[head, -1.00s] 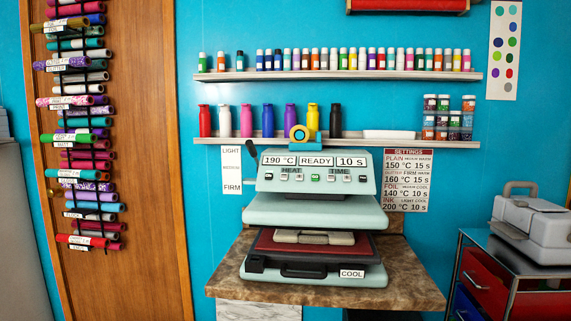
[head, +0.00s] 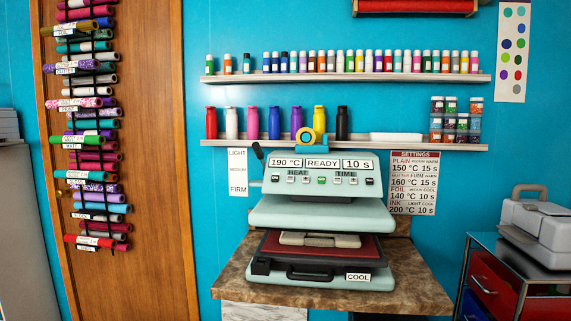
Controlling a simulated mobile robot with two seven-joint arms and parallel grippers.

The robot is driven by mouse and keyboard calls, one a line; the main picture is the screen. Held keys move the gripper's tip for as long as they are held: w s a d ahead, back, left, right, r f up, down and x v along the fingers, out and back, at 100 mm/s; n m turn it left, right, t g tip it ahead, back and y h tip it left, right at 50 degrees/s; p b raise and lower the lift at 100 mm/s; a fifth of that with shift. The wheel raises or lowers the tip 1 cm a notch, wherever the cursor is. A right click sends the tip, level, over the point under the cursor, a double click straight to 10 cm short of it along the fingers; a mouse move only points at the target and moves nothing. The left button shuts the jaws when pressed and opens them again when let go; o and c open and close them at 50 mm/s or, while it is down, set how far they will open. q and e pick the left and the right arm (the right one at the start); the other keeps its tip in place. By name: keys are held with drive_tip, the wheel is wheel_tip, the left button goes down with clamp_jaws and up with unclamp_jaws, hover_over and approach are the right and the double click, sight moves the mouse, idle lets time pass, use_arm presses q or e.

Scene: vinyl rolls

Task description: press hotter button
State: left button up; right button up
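The heat press (head: 320,212) stands on a brown stone-look counter near the middle of the head view. Its control panel (head: 318,174) reads 190 °C, READY and 10 s. A row of small buttons lies below the readouts, under the words HEAT and TIME. The HEAT buttons (head: 298,180) are on the left, too small to tell which is hotter. A green button (head: 321,180) is in the middle. The press is open, with a red pad (head: 325,247) and a grey block on its lower part. Neither of my grippers is in view.
The counter (head: 232,280) has bare room left of the press. A settings chart (head: 413,183) hangs to its right. Shelves of bottles (head: 345,78) are above. Vinyl rolls (head: 90,130) hang on a wooden panel at left. A drawer cart (head: 500,285) stands at right.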

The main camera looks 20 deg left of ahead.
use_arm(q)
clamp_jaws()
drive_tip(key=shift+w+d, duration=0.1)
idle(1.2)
